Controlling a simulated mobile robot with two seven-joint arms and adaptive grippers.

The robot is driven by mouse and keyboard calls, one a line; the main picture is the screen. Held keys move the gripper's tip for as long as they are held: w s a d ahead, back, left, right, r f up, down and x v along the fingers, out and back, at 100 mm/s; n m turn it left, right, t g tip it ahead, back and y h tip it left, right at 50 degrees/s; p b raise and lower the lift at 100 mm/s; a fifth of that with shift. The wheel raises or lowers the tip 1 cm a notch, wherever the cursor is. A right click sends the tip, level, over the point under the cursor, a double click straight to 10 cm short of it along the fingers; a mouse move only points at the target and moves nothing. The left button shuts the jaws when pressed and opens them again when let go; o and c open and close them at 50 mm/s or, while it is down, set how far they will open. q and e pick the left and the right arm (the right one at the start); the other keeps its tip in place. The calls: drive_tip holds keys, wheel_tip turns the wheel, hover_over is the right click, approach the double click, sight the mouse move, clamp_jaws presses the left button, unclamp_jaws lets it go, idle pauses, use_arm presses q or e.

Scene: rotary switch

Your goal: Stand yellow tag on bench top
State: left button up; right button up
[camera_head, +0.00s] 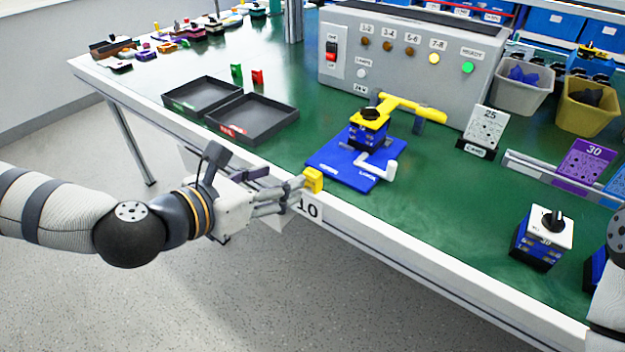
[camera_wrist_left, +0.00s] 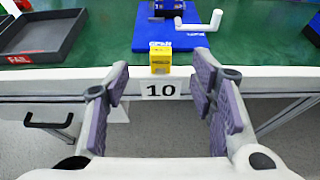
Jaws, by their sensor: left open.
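The yellow tag (camera_head: 313,180) is a small block at the front edge of the bench top (camera_head: 440,220), just above the white label 10 and near the blue board. It also shows in the left wrist view (camera_wrist_left: 160,60), upright and centred beyond my fingertips. My left gripper (camera_head: 291,192) is open and empty at the bench's front edge. In the left wrist view my fingers (camera_wrist_left: 163,90) are spread wide on either side of the label, short of the tag. My right gripper is not in view; only part of my right arm shows at the right edge.
The blue board (camera_head: 345,168) holds a rotary switch (camera_head: 370,128) with a yellow handle and a white crank. Two dark trays (camera_head: 253,120) lie to the left. A grey control box (camera_head: 410,65) stands behind. A second switch block (camera_head: 543,240) stands at right. Green bench between is clear.

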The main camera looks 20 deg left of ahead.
sight(312, 173)
use_arm(q)
drive_tip(key=b+x, duration=0.1)
drive_tip(key=x, duration=0.3)
drive_tip(key=b+x, duration=0.1)
drive_tip(key=x, duration=0.2)
drive_tip(key=f+b+x, duration=0.1)
drive_tip(key=x, duration=0.3)
drive_tip(key=shift+d, duration=0.1)
drive_tip(key=c, duration=1)
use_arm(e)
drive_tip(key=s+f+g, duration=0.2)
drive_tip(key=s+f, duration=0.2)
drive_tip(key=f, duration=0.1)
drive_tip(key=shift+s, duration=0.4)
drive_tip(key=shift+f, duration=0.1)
